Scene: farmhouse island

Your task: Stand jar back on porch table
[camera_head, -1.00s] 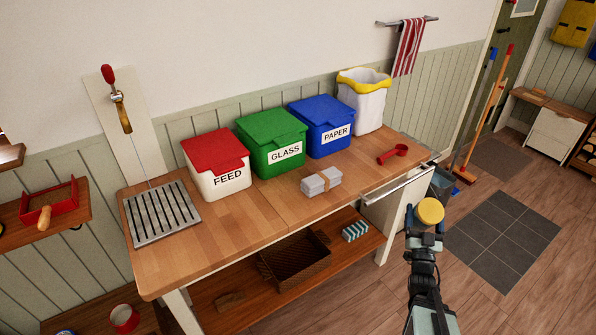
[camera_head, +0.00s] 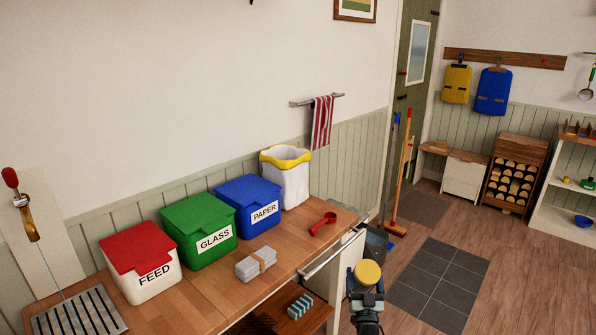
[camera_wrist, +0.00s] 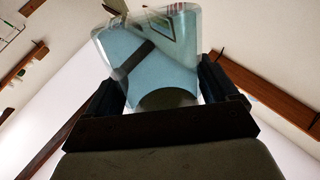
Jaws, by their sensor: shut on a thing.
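My gripper (camera_head: 366,293) is shut on a jar at the lower middle of the head view. Only the jar's round yellow top (camera_head: 368,272) shows clearly there, beyond the right end of the wooden counter. In the wrist view the clear, bluish jar (camera_wrist: 150,65) sits between the two dark fingers of my gripper (camera_wrist: 168,92). It looks tilted in that view. No surface is seen touching it. I cannot tell which piece of furniture is the porch table; a low wooden-topped bench (camera_head: 455,152) with a white drawer front stands by the far door.
The counter (camera_head: 215,290) holds red, green and blue lidded bins, a white bin with a yellow rim (camera_head: 287,175), a grey bundle (camera_head: 256,264) and a red scoop (camera_head: 322,224). Brooms (camera_head: 402,170) lean near the door. The wooden floor (camera_head: 480,235) at right is open, with grey tile mats.

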